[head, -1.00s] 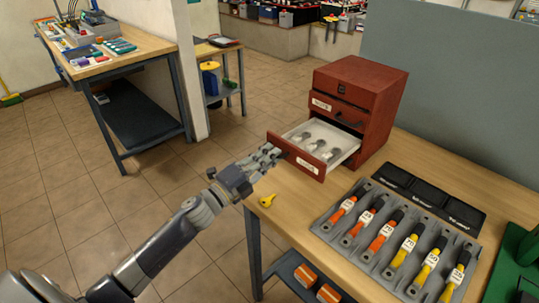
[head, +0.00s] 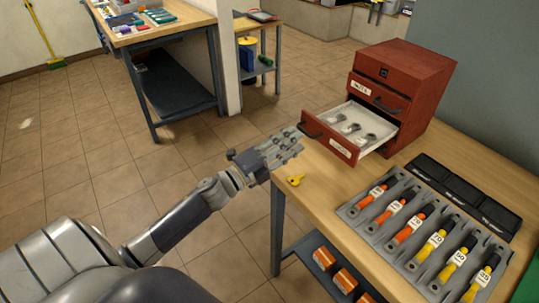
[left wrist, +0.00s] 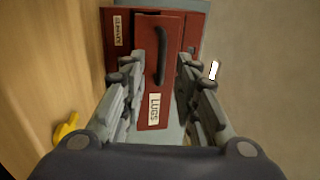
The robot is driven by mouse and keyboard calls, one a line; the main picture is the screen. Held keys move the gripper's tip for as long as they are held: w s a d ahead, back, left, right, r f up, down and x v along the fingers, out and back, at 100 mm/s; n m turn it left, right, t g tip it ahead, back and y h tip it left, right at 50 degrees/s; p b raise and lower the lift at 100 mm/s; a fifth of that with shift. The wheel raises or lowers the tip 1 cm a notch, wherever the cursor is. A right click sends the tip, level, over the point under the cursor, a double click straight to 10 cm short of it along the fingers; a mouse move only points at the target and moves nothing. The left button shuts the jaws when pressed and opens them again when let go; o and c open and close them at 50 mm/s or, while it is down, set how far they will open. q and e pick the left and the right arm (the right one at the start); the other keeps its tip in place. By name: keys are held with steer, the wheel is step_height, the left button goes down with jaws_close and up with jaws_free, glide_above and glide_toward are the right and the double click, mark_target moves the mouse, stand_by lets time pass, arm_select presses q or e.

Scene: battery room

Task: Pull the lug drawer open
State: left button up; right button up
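The lug drawer (head: 327,139) is the lowest drawer of a red cabinet (head: 420,75) on the wooden table. It stands open, and several lugs (head: 352,129) show in its pale tray. In the left wrist view, its red front (left wrist: 154,90) has a "LUGS" label and a dark bar handle (left wrist: 161,55). My left gripper (head: 298,140) is in front of the drawer. In the left wrist view its fingers (left wrist: 155,85) are spread, one on each side of the handle, with visible gaps. Whether they touch the drawer front is unclear. My right gripper is out of view.
A small yellow object (head: 295,180) lies near the table's left edge. A grey tray (head: 349,211) of orange and yellow handled tools and a black three-part mat (head: 465,190) fill the table's right part. Tiled floor lies open left of the table.

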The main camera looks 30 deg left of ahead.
arm_select(q)
steer(key=v, duration=0.8)
stand_by(0.4)
